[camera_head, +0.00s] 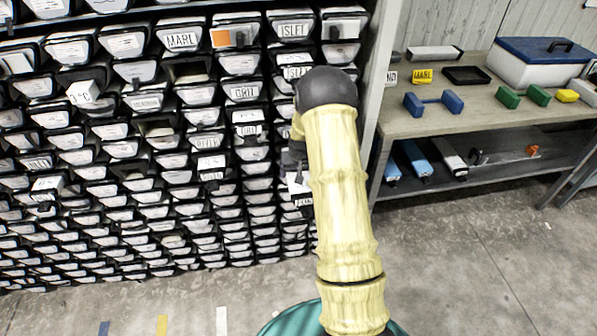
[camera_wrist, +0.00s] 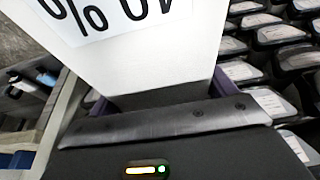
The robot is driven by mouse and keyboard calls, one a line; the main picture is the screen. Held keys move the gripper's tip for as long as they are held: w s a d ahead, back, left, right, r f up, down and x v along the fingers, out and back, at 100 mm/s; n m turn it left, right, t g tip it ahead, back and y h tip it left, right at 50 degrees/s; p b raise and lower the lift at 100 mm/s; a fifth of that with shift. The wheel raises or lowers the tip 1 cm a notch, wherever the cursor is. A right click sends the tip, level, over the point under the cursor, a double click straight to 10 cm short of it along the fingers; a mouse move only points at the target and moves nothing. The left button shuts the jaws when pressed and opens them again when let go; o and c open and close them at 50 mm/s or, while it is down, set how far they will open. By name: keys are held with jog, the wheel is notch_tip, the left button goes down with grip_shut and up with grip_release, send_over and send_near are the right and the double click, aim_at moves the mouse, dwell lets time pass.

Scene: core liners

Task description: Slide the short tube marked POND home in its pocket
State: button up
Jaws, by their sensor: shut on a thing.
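My gripper (camera_wrist: 162,94) is shut on a white, box-like tube (camera_wrist: 165,60) in the wrist view. The purple fingers grip its two sides. Large black characters on its label are cut off by the top edge, so I cannot read the word in full. In the head view my arm covers most of the gripper. A white piece (camera_head: 298,183) shows just left of my arm, against the rack front. The rack (camera_head: 368,110) is filled with rows of labelled white tube ends. I cannot tell which pocket is the tube's, or how far in it sits.
A wooden bench (camera_head: 395,125) stands at right with a blue-lidded white box (camera_head: 540,65), a black tray (camera_head: 467,76), a blue piece (camera_head: 433,102) and green blocks (camera_head: 525,96). Blue and white tubes lie on its lower shelf. The concrete floor (camera_head: 480,240) at right is clear.

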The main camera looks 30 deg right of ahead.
jog(key=shift+w+d+r, duration=0.1)
jog(key=shift+w+d, duration=0.2)
jog(key=shift+w, duration=0.75)
jog(key=shift+w+d, duration=0.3)
jog(key=shift+w, duration=0.75)
jog(key=shift+w+d+r, duration=0.1)
jog(key=shift+w+d, duration=0.2)
jog(key=shift+w, duration=0.75)
dwell(0.6)
jog(key=shift+s, duration=0.1)
jog(key=shift+s+a+f, duration=0.1)
jog(key=shift+s+a, duration=0.05)
jog(key=shift+s, duration=0.35)
jog(key=shift+s+a, duration=0.2)
jog(key=shift+s, duration=0.35)
jog(key=shift+s, duration=0.35)
jog(key=shift+s+a, duration=0.25)
jog(key=shift+s, duration=0.4)
jog(key=shift+s+a, duration=0.2)
jog(key=shift+s, duration=0.45)
jog(key=shift+s+a, duration=0.1)
jog(key=shift+s, duration=0.2)
jog(key=shift+s+a, duration=0.1)
jog(key=shift+s, duration=0.35)
jog(key=shift+s+a, duration=0.2)
jog(key=shift+s, duration=0.45)
jog(key=shift+s+a, duration=0.2)
jog(key=shift+s, duration=0.45)
